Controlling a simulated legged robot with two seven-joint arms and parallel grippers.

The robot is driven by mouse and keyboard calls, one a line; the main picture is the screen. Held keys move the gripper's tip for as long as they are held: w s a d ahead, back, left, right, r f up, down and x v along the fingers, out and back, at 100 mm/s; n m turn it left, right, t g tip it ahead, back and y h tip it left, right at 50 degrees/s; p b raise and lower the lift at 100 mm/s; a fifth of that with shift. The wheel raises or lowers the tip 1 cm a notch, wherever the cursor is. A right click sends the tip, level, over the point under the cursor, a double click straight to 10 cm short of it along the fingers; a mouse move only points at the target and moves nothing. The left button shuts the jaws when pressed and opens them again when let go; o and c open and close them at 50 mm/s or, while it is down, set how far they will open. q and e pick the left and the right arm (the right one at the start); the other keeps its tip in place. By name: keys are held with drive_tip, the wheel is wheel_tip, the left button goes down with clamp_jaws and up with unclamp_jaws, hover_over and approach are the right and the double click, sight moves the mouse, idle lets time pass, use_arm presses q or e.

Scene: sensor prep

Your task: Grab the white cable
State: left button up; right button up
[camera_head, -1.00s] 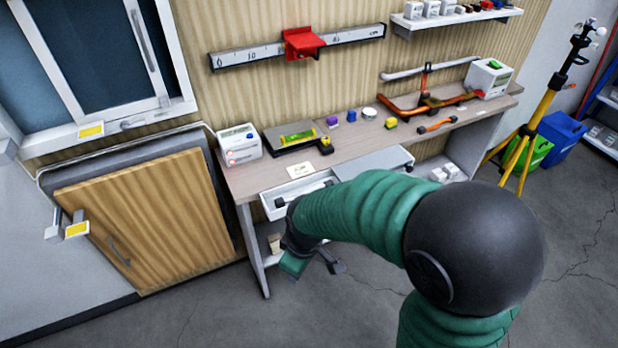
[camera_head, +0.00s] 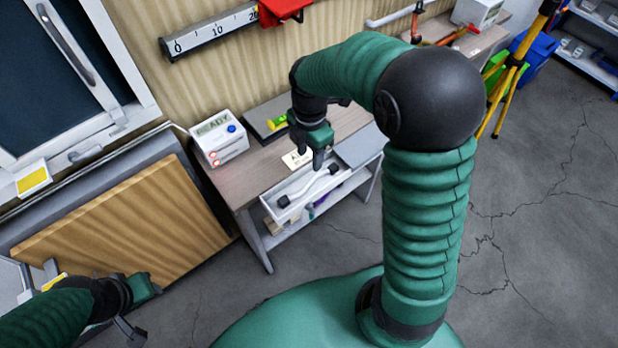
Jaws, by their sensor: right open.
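The white cable (camera_head: 309,186) lies in the open white drawer (camera_head: 283,216) below the desk top. It has a dark plug at each end. My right gripper (camera_head: 318,170) is open and points down just above the far part of the drawer, close to the cable's far end. It looks empty, and I cannot tell whether it touches the cable. My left gripper (camera_head: 145,308) is at the lower left, in front of the wooden cabinet door, far from the drawer. Its jaws are partly seen and I cannot tell their state.
A white box with a READY display (camera_head: 219,138) stands on the desk (camera_head: 260,165). A label card (camera_head: 296,158) lies at the desk's front edge. The wooden cabinet door (camera_head: 130,225) is left of the desk. Open floor (camera_head: 540,220) lies to the right.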

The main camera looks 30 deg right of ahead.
hover_over(309, 183)
drive_tip(key=f, duration=0.8)
drive_tip(key=shift+w+a+f, duration=0.1)
drive_tip(key=shift+w+f, duration=0.1)
drive_tip(key=f, duration=0.4)
drive_tip(key=shift+s+f, duration=0.25)
drive_tip(key=shift+s, duration=0.1)
drive_tip(key=shift+w+d+f, duration=0.2)
drive_tip(key=shift+f, duration=0.25)
drive_tip(key=shift+r, duration=0.1)
clamp_jaws()
drive_tip(key=shift+s, duration=0.1)
